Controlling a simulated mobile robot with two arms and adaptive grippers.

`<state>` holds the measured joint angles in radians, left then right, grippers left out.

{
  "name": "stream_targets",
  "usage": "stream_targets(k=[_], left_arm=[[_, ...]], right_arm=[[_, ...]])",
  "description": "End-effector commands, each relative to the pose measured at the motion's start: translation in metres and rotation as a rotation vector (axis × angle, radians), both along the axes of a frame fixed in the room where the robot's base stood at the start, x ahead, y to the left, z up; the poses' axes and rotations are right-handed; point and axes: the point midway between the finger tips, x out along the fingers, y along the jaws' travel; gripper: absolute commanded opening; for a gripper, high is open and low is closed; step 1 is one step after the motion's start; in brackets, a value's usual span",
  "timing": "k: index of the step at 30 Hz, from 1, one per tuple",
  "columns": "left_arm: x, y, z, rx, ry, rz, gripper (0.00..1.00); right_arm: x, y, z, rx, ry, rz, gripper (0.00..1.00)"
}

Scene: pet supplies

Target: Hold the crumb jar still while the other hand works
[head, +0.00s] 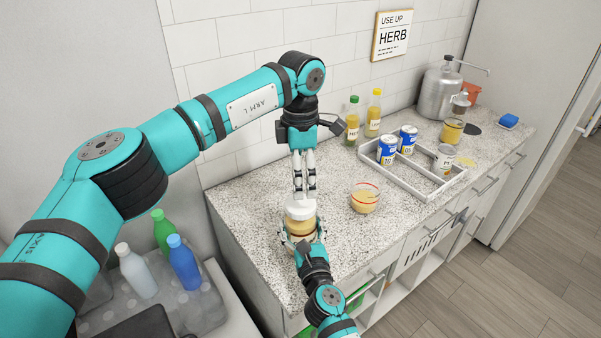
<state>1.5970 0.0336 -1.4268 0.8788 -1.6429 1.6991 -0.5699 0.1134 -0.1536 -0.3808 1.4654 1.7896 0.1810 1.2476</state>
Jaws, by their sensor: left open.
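The crumb jar (302,229), clear with tan contents and a white lid (300,211), stands upright near the counter's front left edge. My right gripper (303,238) comes from the front edge, with its fingers against both sides of the jar, shut on it. My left gripper (305,195) points straight down just above the white lid. Its fingers are slightly apart, with nothing between them; whether the tips touch the lid is hard to tell.
A red-rimmed bowl (365,199) of crumbs sits right of the jar. Farther right, a grey divided tray (398,178) holds several cans. Two bottles (352,122) stand behind it. A metal canister (437,90) stands at the back right. Speckled counter (255,215) left of the jar is clear.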

Motion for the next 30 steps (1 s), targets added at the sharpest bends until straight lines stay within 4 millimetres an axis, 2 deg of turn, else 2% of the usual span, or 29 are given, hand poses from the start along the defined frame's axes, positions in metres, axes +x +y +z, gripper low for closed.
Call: stream_targets(k=[18,24,30], left_arm=[[0.0000,0.0000,0.0000,0.000,0.000,-1.396,0.86],[0.0000,0.0000,0.0000,0.000,0.000,-1.726,0.86],[-0.0001,0.0000,-0.0013,-0.002,0.000,-1.872,0.86]], right_arm=[[0.0000,-0.0001,-0.0002,0.000,0.000,0.000,0.00],[0.0000,-0.0001,-0.0002,0.000,0.000,0.000,0.00],[0.0000,-0.0001,-0.0002,0.000,0.000,0.000,0.00]])
